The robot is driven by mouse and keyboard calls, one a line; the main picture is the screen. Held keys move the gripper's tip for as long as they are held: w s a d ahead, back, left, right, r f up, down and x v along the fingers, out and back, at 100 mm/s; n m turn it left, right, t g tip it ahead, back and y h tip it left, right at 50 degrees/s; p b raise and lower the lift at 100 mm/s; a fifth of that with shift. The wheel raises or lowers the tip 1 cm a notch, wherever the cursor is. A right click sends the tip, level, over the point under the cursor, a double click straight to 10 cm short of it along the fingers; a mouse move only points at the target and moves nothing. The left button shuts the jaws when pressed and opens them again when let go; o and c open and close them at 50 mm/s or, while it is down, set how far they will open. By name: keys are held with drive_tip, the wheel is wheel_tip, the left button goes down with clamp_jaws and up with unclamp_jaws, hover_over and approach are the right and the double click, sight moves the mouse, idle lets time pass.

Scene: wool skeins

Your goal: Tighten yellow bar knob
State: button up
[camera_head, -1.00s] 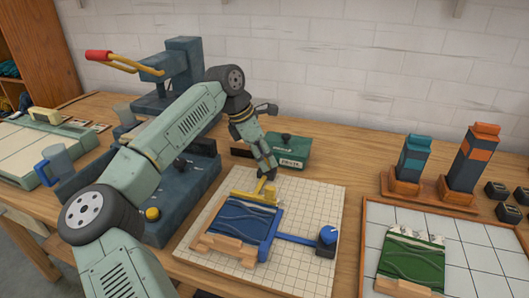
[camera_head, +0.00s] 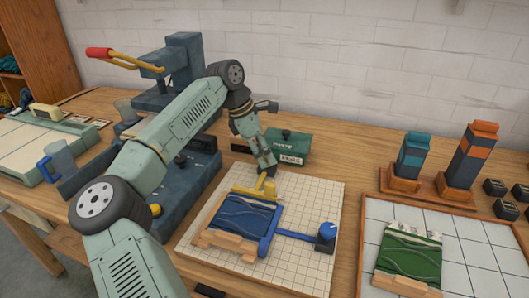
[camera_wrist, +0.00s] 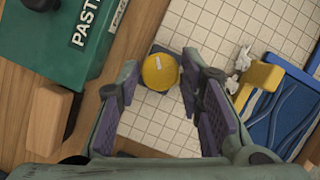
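The yellow bar (camera_head: 252,192) lies along the back edge of a blue wavy piece on the white grid board. Its round yellow knob (camera_wrist: 160,72) shows in the wrist view, with a pale mark on top. The yellow bar (camera_wrist: 257,90) is to the right there. My gripper (camera_wrist: 158,82) is open, with its purple-padded fingers on either side of the knob. The right finger is very close to the knob; I cannot tell whether it touches. A gap shows at the left finger. In the head view my gripper (camera_head: 268,170) is low over the bar's back end.
A blue bar (camera_head: 295,236) with a blue knob (camera_head: 326,231) extends right from the blue piece (camera_head: 243,217). A green box (camera_head: 290,147) stands close behind my gripper. Wooden blocks (camera_head: 228,243) sit at the piece's front. A green piece (camera_head: 410,257) lies on the right tray.

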drive_tip(key=o, duration=0.3)
drive_tip(key=shift+r, duration=0.15)
drive_tip(key=v, duration=1.1)
drive_tip(key=shift+a+r, duration=0.25)
drive_tip(key=shift+r, duration=0.1)
